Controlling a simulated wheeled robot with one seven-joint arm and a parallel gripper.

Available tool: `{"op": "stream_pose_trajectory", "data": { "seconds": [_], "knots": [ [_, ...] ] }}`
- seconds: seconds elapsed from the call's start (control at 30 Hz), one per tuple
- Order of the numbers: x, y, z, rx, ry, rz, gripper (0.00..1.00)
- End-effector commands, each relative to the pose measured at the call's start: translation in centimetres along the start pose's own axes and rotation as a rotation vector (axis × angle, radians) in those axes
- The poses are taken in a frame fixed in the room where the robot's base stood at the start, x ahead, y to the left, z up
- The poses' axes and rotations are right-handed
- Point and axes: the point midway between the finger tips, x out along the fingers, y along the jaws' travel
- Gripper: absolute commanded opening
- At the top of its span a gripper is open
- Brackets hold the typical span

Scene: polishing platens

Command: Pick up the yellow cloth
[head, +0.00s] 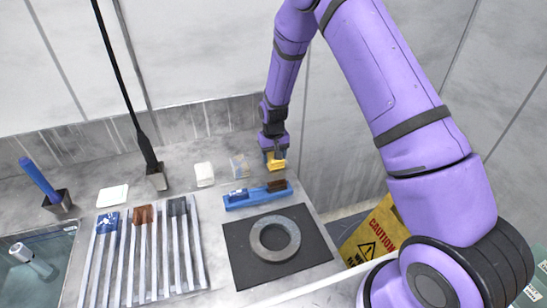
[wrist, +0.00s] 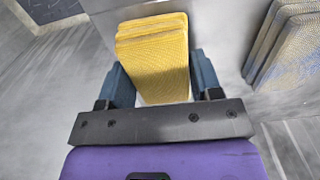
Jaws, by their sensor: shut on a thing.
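The yellow cloth (wrist: 155,62) is a folded, textured stack in the middle of the wrist view. My gripper (wrist: 160,85) has one blue finger on each side of it and is shut on it. In the head view the yellow cloth (head: 276,163) shows under my gripper (head: 274,153), at the back right of the grey worktop. Whether the cloth touches the worktop or hangs just above it, I cannot tell.
A blue-and-yellow-stained cloth stack (head: 239,167) and a white stack (head: 205,174) lie to the left. A blue tray (head: 240,199) is in front. A dark mat (head: 240,262) holds a grey ring (head: 275,238). A slatted rack (head: 118,275) stands left; a caution sign (head: 375,236) is right.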

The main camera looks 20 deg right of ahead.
Motion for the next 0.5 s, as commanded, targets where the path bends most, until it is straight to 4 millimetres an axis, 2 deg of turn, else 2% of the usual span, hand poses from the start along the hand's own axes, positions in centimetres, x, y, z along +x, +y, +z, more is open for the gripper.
{"op": "stream_pose_trajectory", "data": {
  "seconds": [0.17, 0.5],
  "knots": [
    [-1.8, 0.0, -0.1, 0.000, 0.003, 0.000, 0.32],
    [-7.9, 0.0, -0.1, 0.000, 0.004, -0.001, 0.32]
  ]
}}
